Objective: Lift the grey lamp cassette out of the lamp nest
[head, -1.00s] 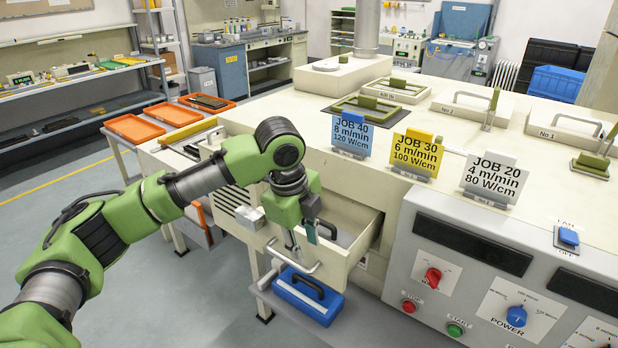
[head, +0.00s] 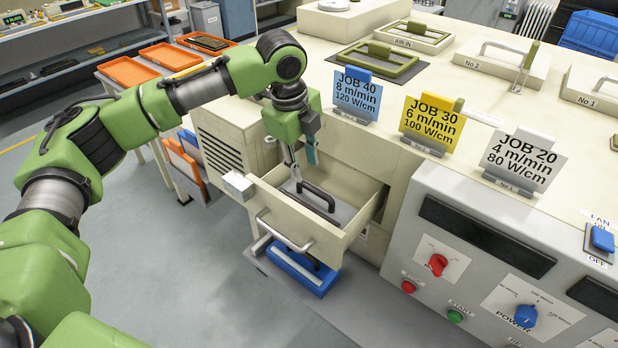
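The grey lamp cassette (head: 343,212) appears to be the flat grey piece with a black bar handle (head: 318,196) inside the pulled-out, cream drawer-like nest (head: 362,217). My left gripper (head: 302,168) points down over the nest, just above and behind the handle's left end. Its two fingers look apart, with nothing seen between them; one has a teal face. I cannot tell whether a finger touches the handle. The gripper and the nest's front wall hide part of the cassette. My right gripper is not in view.
A blue case (head: 296,274) lies on the low shelf under the nest. The control panel (head: 470,262) stands close on the right. Orange trays (head: 170,56) are behind left.

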